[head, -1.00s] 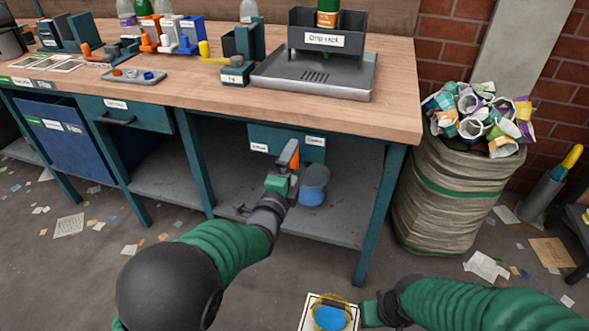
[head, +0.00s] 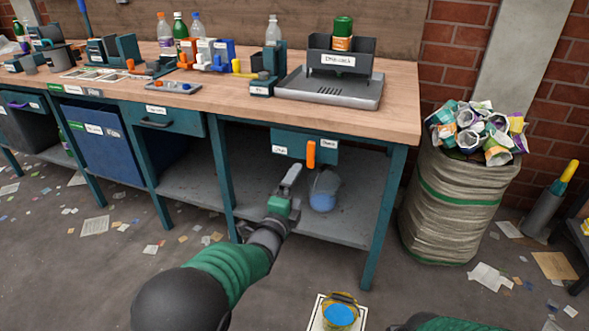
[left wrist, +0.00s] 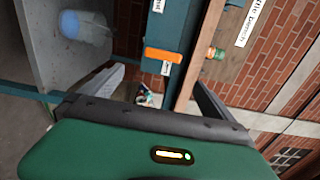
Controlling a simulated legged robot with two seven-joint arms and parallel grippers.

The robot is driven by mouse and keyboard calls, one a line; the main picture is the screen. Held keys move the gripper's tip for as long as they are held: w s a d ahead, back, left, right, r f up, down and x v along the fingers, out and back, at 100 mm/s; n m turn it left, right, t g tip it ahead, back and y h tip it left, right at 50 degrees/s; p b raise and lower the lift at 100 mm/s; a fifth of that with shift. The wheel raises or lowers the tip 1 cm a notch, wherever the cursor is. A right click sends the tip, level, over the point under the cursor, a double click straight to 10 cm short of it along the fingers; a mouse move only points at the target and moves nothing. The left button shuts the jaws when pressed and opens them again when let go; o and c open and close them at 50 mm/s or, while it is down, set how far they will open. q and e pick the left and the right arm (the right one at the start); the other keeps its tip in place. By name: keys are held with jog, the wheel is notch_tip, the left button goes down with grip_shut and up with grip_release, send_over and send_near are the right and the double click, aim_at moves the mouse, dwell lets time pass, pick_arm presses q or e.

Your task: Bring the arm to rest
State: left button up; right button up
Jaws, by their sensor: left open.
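My left gripper (head: 292,178) reaches in from the bottom of the head view. It hangs in front of the bench's lower shelf, below and left of an orange handle (head: 311,154) on a teal box under the worktop. In the left wrist view my left gripper (left wrist: 155,92) is open, its two fingers wide apart with nothing held between them. The orange handle (left wrist: 178,56) shows beyond the fingers, apart from them. Only a green piece of my right arm shows at the bottom edge of the head view; its gripper is out of view.
The wooden bench (head: 400,110) stands ahead with bottles and a drip rack (head: 338,60). A pale blue translucent bucket (head: 325,192) is on the shelf near my left gripper. A full sack (head: 455,205) stands right. A yellow-rimmed blue container (head: 341,314) is on the floor mat.

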pick_arm(q)
jog(key=s+a+f+n+g+y+p, duration=0.1)
jog(key=s+a+f+n+g+y, duration=0.1)
jog(key=s+a+f+n, duration=0.25)
jog(key=s+a+f+n+g+y, duration=0.2)
jog(key=s+a+n+g, duration=0.1)
jog(key=a+n, duration=0.3)
jog(key=s+a+f+n+g+y+p, duration=0.1)
jog(key=s+a+f+n+g, duration=0.25)
jog(key=s, duration=0.55)
jog(key=s+a+f+n+g, duration=0.2)
jog(key=s+a+n, duration=0.15)
jog(key=s, duration=0.45)
jog(key=s+a+f+n+g+y+p, duration=0.1)
jog(key=s+a+f+n+g, duration=0.2)
jog(key=s, duration=0.6)
notch_tip(320, 180, up, 38)
jog(key=s+n+p, duration=0.1)
jog(key=s+p, duration=0.1)
jog(key=p, duration=3.5)
jog(key=shift+n+g+p, duration=0.3)
jog(key=shift+n+g, duration=0.05)
jog(key=shift+s+d+r, duration=0.1)
